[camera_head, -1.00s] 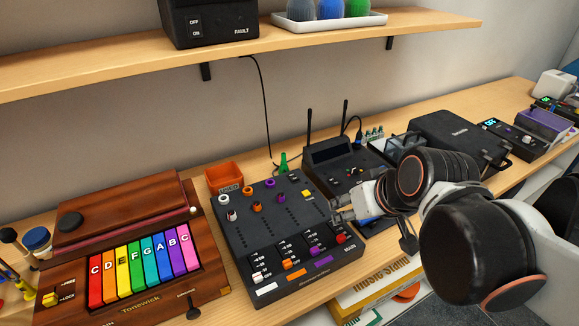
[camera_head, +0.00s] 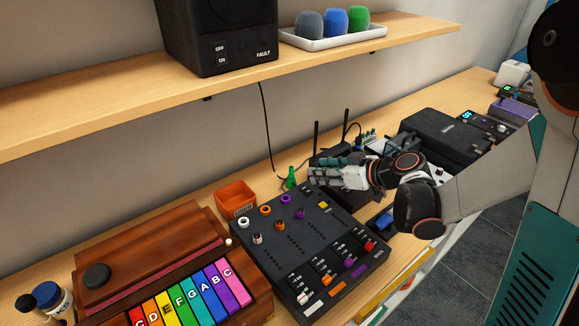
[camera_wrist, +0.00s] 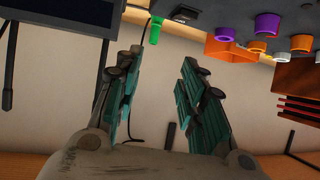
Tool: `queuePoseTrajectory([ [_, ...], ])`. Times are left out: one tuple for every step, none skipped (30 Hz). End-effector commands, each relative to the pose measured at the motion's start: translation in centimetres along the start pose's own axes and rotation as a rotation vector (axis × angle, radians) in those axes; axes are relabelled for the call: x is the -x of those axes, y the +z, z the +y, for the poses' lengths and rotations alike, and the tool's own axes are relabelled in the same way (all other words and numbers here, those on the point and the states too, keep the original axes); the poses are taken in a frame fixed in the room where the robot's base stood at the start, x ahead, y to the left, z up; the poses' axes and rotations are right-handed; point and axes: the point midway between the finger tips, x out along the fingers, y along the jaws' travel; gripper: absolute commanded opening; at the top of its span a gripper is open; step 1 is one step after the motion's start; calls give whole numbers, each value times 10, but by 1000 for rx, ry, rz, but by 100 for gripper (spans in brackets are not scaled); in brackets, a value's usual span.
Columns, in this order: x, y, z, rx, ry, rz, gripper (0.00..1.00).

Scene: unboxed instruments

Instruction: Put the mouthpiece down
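A small green piece (camera_head: 290,178), which I take to be the mouthpiece, stands on the wooden shelf-top between the orange bin and the black receiver. It also shows upside down in the wrist view (camera_wrist: 156,30), beyond my fingertips. My gripper (camera_head: 318,171) is right of it, above the back of the mixer and in front of the receiver. In the wrist view my gripper (camera_wrist: 160,66) has its two teal-padded fingers well apart, with nothing held between them. It does not touch the green piece.
An orange bin (camera_head: 236,198) stands left of the green piece. A black mixer (camera_head: 290,238) with knobs fills the front. A black receiver (camera_head: 352,192) with two antennas is close to my gripper. A coloured-key instrument (camera_head: 190,292) lies left. A shelf (camera_head: 150,112) hangs above.

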Motion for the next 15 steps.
queuePoseTrajectory([
  [-2,0,3,9,-3,14,37],
  [-3,1,4,15,-4,20,37],
  [-5,2,5,21,-6,26,37],
  [-6,2,6,24,-7,30,37],
  [-7,2,6,27,-8,33,37],
  [-10,2,6,29,-9,35,37],
  [-13,2,6,30,-10,36,37],
  [-17,3,6,31,-11,36,37],
  [-23,3,6,31,-11,35,37],
  [-28,3,5,31,-11,35,37],
  [-34,3,5,31,-11,35,37],
  [-42,3,5,31,-11,34,37],
  [-49,3,5,31,-12,34,37],
  [-55,3,5,31,-12,34,37],
  [-62,2,5,30,-11,35,37],
])
